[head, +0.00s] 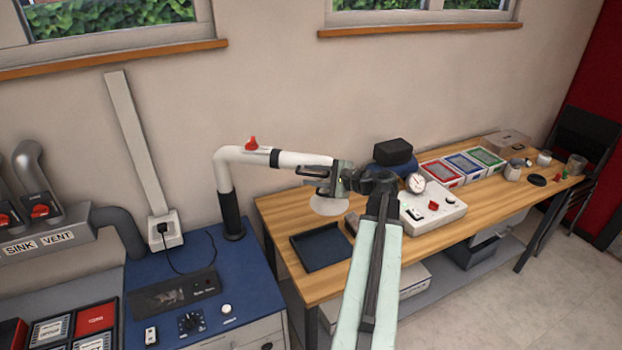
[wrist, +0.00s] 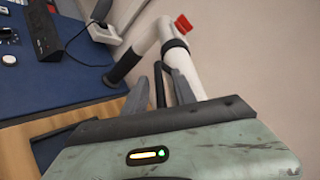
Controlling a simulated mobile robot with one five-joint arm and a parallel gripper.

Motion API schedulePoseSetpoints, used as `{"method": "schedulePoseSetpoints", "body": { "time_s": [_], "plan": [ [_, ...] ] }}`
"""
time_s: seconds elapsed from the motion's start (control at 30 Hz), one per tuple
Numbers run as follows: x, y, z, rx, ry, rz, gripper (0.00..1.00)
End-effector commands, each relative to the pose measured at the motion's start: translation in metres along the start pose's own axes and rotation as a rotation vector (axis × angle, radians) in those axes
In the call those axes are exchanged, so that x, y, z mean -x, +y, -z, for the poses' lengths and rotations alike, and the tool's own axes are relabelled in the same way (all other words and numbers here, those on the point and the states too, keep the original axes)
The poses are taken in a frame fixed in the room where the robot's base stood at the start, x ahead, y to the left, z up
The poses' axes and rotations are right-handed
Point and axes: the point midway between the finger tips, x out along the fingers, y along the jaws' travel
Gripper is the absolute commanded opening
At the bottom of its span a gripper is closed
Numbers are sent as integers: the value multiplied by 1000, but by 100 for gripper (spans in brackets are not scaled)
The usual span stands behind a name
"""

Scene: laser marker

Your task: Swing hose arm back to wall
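The hose arm (head: 285,158) is a white jointed pipe with a red knob (head: 252,144). It rises from a black base sleeve on the blue bench and reaches right, out from the wall over the wooden bench. A clear hood (head: 328,205) hangs at its end, with a dark handle (head: 314,171) beside it. My gripper (head: 340,178) is at this end and partly covers it. In the wrist view my two grey fingers (wrist: 160,88) stand apart, with a thin black bar (wrist: 159,84) between them and gaps at its sides. The hose arm (wrist: 190,68) runs just beyond.
The blue bench (head: 205,250) holds a power box and knobs. The wooden bench (head: 290,213) carries a dark tray (head: 322,246), a control box with a gauge (head: 432,212) and coloured bins (head: 463,168). The wall (head: 300,100) behind the hose arm is bare.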

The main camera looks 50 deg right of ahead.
Motion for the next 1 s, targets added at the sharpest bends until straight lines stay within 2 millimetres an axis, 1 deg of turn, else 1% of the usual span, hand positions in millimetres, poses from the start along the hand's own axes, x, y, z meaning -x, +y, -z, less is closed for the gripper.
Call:
{"method": "schedulePoseSetpoints", "body": {
  "time_s": [0.2, 0.23, 0.27, 0.3, 0.33, 1.0],
  "plan": [
    [0, 0, 0, 0, 1, 0, 32],
    [0, 0, 0, 0, 1, 0, 27],
    [0, 0, 0, 0, 1, 0, 18],
    [0, 0, 0, 0, 1, 0, 7],
    [0, 0, 0, 0, 1, 0, 0],
    [0, -1, 1, -1, 1, 2, 0]
  ]
}}
